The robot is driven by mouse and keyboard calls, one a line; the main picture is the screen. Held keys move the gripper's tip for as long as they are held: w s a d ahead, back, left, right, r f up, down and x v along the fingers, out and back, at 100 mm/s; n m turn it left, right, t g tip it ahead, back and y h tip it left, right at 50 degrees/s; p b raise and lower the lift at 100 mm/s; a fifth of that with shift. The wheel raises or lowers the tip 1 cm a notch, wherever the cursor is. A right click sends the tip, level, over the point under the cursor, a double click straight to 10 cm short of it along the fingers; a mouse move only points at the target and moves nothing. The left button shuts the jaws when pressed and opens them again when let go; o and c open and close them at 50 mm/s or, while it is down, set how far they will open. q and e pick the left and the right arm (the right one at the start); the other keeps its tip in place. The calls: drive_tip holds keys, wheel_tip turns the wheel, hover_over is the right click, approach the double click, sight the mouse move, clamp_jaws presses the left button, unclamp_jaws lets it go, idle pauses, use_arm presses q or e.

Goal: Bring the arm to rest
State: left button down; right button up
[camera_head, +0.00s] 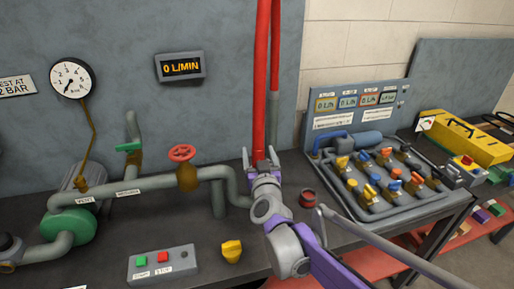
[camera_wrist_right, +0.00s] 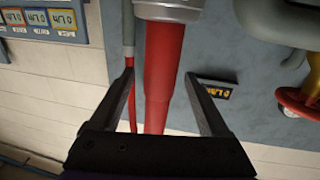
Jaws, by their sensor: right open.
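My right arm, purple and grey (camera_head: 290,245), comes in from the bottom of the head view and reaches up over the bench. Its gripper (camera_head: 260,158) points up in front of the vertical red pipe (camera_head: 262,80). In the right wrist view the two dark fingers (camera_wrist_right: 160,76) stand wide apart with nothing gripped. The red pipe (camera_wrist_right: 160,70) shows in the gap between them; I cannot tell how far beyond the fingertips it is. My left gripper is not in view.
A grey pipe run with a red handwheel (camera_head: 182,153) stands left of the arm. A control box (camera_head: 162,264) and a yellow knob (camera_head: 232,250) lie on the bench. A valve panel (camera_head: 385,180) and a yellow case (camera_head: 465,138) are at right. A flow display (camera_head: 181,67) hangs on the wall.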

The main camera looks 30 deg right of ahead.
drive_tip(key=v, duration=0.7)
drive_tip(key=s+a+f+n+g+y+p, duration=0.2)
drive_tip(key=s+a+f+n+y, duration=0.15)
drive_tip(key=a, duration=0.35)
drive_tip(key=s+a+f+n+g+y+p, duration=0.2)
drive_tip(key=s+a+f+g+y, duration=0.15)
drive_tip(key=a+y, duration=0.2)
drive_tip(key=s+f+g+h+p, duration=0.1)
drive_tip(key=s+f+g, duration=0.1)
drive_tip(key=s+f, duration=0.2)
drive_tip(key=s+f+m+g+h+p, duration=0.1)
drive_tip(key=s+f+g+p, duration=0.1)
drive_tip(key=s, duration=0.8)
drive_tip(key=shift+d+f+g, duration=0.4)
drive_tip(key=shift+f+g, duration=0.45)
drive_tip(key=shift+f, duration=0.1)
